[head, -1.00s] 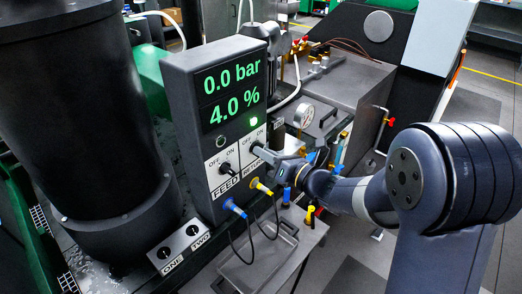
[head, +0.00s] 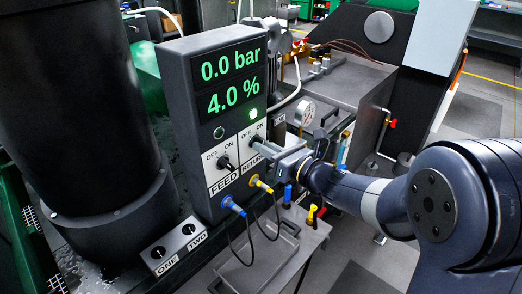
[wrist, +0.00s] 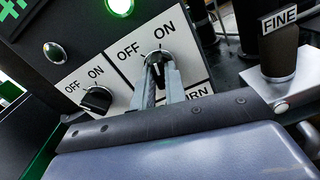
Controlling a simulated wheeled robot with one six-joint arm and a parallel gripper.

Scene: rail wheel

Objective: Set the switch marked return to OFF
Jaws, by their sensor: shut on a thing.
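The return switch (head: 256,141) is a dark knob on the white plate of the grey control box, with OFF at its upper left and ON at its upper right. Part of its RETURN label is covered by my gripper. My gripper (head: 264,148) reaches it from the right. In the wrist view the fingertips (wrist: 160,64) are closed around the return knob (wrist: 158,55), which shows only at its top. The knob's exact pointing is hard to tell between the fingers. A green lamp (head: 252,114) above it is lit.
The FEED knob (head: 226,162) is close at the left, with blue (head: 232,205) and yellow (head: 262,185) cable plugs below. The display (head: 230,84) reads 0.0 bar and 4.0 %. A FINE knob (wrist: 279,55) stands right of my gripper. Switches ONE and TWO (head: 174,245) sit lower left.

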